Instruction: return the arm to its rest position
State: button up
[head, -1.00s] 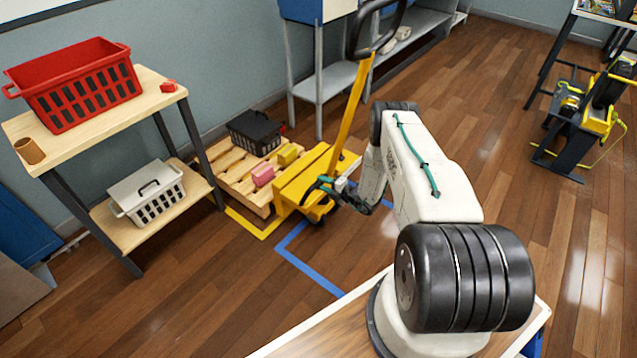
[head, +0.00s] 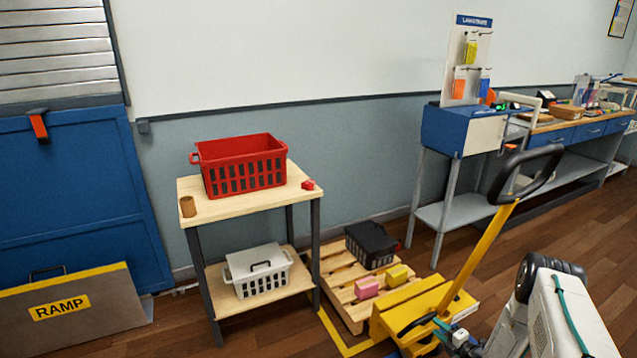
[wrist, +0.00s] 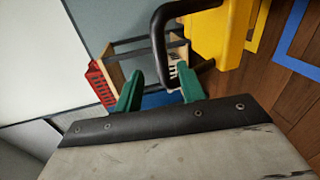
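My arm (head: 565,318) reaches in from the lower right corner of the head view, and its base is out of frame. My gripper (wrist: 158,88) shows in the wrist view with two green fingers spread apart and nothing held between them. In the head view the gripper end is low, in front of the yellow pallet truck (head: 412,308), and is small there. The truck's black handle (wrist: 159,40) passes close beyond the fingers in the wrist view; I cannot tell whether it touches them.
A wooden pallet (head: 340,290) carries a black crate (head: 371,246), a pink block (head: 367,287) and a yellow block (head: 397,275). A two-level table (head: 250,200) holds a red basket (head: 243,168) and a white basket (head: 258,272).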

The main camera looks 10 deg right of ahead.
jog(key=s+a+r+n+g+y, duration=0.25)
jog(key=s+a+n+y, duration=0.25)
jog(key=a+n, duration=0.35)
jog(key=s+a+r+n+g+y, duration=0.1)
jog(key=s+a+r+n+g, duration=0.2)
jog(key=r+n, duration=0.5)
jog(key=s+a+r+n+g+y, duration=0.1)
jog(key=s+a+r+n+g, duration=0.15)
jog(key=r+n+g, duration=0.6)
jog(key=s+a+r+n+g, duration=0.15)
jog(key=a+r+n, duration=0.25)
jog(key=r, duration=0.7)
jog(key=s+a+r+n+h, duration=0.2)
jog(key=s+r+n+h, duration=0.2)
jog(key=s+r, duration=0.5)
jog(key=s+a+r+n+t+h, duration=0.1)
jog(key=s+r+n+h, duration=0.3)
jog(key=s+r+n, duration=0.5)
jog(key=s+a+r+n+t+h, duration=0.1)
jog(key=s+a+r+n+h, duration=0.2)
jog(key=s+r+n, duration=0.4)
jog(key=s+r+h, duration=0.1)
jog(key=s+r, duration=0.2)
jog(key=r, duration=0.3)
jog(key=shift+s+r, duration=0.2)
jog(key=shift+s, duration=0.05)
jog(key=shift+s+a, duration=0.1)
